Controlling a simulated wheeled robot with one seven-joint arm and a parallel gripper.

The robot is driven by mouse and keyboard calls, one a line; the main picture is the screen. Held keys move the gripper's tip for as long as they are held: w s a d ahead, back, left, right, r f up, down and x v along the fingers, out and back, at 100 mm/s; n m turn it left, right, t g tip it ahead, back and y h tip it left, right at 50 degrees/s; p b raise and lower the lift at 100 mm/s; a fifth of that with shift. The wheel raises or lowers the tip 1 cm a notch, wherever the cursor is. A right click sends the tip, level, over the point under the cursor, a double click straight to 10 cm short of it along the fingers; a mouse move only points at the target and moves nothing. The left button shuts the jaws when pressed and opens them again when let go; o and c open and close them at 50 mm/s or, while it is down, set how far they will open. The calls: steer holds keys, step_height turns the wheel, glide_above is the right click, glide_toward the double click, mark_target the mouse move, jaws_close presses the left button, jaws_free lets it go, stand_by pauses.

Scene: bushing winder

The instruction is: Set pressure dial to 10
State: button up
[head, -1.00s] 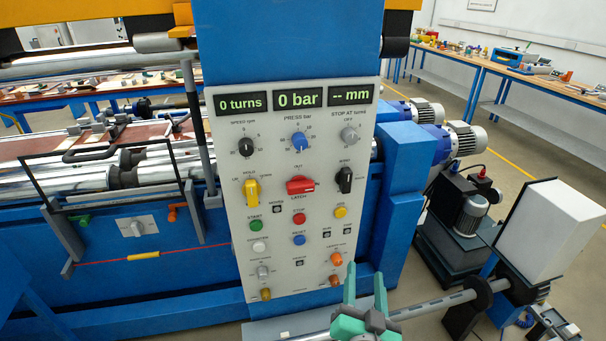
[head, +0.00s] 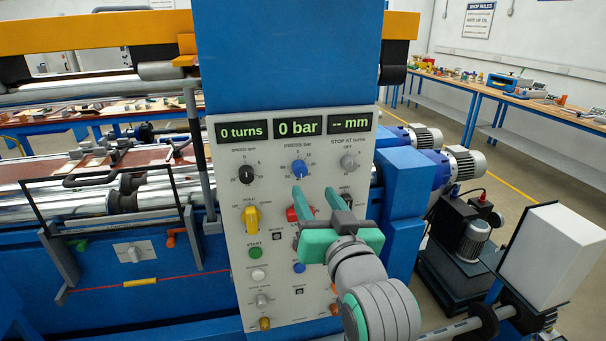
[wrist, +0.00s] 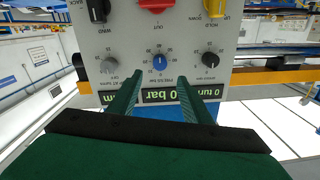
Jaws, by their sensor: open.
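The pressure dial is a blue knob (head: 299,168) under the PRESS bar label, in the middle of the panel's top row. It also shows upside down in the wrist view (wrist: 160,62). The display above it (head: 297,127) reads 0 bar. The small scale figures around the dial are hard to read. My gripper (head: 314,190) is open, its two green fingers pointing at the panel just below and right of the dial in the head view. In the wrist view the dial lies between and beyond the fingertips (wrist: 157,78), with nothing held.
A black speed knob (head: 245,174) and a grey stop knob (head: 349,160) flank the dial. Below are a yellow lever (head: 251,219) and a red switch (head: 293,213), partly hidden by my gripper. The blue machine post (head: 402,200) stands right of the panel.

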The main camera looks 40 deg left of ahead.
mark_target(300, 172)
steer(key=x, duration=0.8)
steer(key=shift+w+a, duration=0.1)
steer(key=shift+a, duration=0.05)
steer(key=shift+w+a, duration=0.35)
steer(key=shift+w, duration=0.2)
steer(key=shift+a, duration=0.55)
steer(key=shift+d, duration=0.15)
steer(key=c, duration=1)
